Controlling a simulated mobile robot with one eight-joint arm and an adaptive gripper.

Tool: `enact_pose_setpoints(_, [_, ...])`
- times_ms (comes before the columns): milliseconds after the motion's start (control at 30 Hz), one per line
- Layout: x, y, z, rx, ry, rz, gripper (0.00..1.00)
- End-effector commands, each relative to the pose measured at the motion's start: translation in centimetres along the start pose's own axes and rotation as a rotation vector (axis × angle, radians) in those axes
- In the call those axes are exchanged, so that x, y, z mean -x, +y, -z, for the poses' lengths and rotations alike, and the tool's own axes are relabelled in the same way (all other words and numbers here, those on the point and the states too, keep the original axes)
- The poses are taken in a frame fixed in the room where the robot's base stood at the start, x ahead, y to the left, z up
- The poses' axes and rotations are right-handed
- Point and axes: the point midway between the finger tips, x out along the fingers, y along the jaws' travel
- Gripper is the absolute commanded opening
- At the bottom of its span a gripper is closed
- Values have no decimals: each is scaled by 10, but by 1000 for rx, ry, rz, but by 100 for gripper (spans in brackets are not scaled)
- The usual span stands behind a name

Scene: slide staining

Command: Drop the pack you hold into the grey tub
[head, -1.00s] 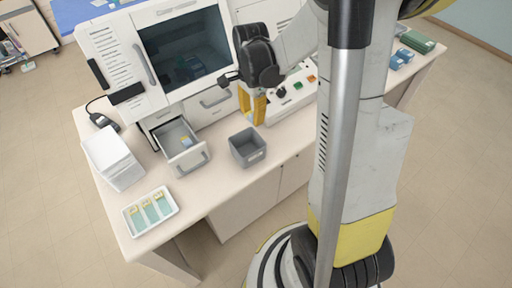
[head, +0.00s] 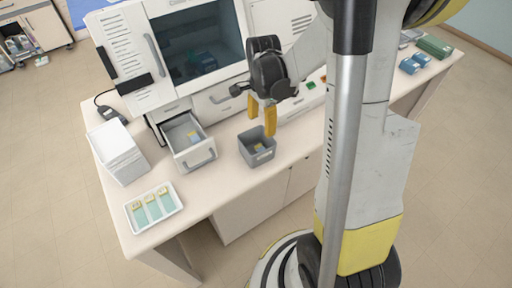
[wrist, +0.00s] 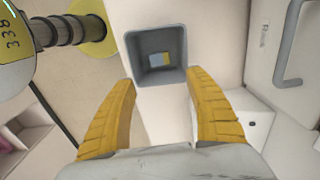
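The grey tub (head: 257,159) stands on the counter near its front edge, right of the open drawer. The wrist view shows the tub (wrist: 128,50) from above. A small pack (wrist: 159,59), blue-grey and yellow, lies on the tub's bottom, apart from my fingers. In the head view only a small bit of the pack shows inside the tub. My gripper (head: 262,119) is just above the tub, its yellow fingers spread wide with nothing between them. In the wrist view my open gripper (wrist: 163,85) is also empty.
An open drawer (head: 204,159) with a small pack (head: 193,134) in it is left of the tub. A white tray (head: 136,226) with several green-and-yellow packs lies at the front left, near a white box (head: 118,155). Blue boxes (head: 413,64) stand at the right.

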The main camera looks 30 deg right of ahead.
Motion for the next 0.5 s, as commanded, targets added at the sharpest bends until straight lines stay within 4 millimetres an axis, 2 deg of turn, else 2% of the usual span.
enact_pose_setpoints(167, [3, 0, 0, 0, 0, 0, 63])
enact_pose_setpoints(267, [13, 0, 0, 0, 0, 0, 63])
enact_pose_setpoints(500, [65, 0, 0, 0, 0, 0, 63])
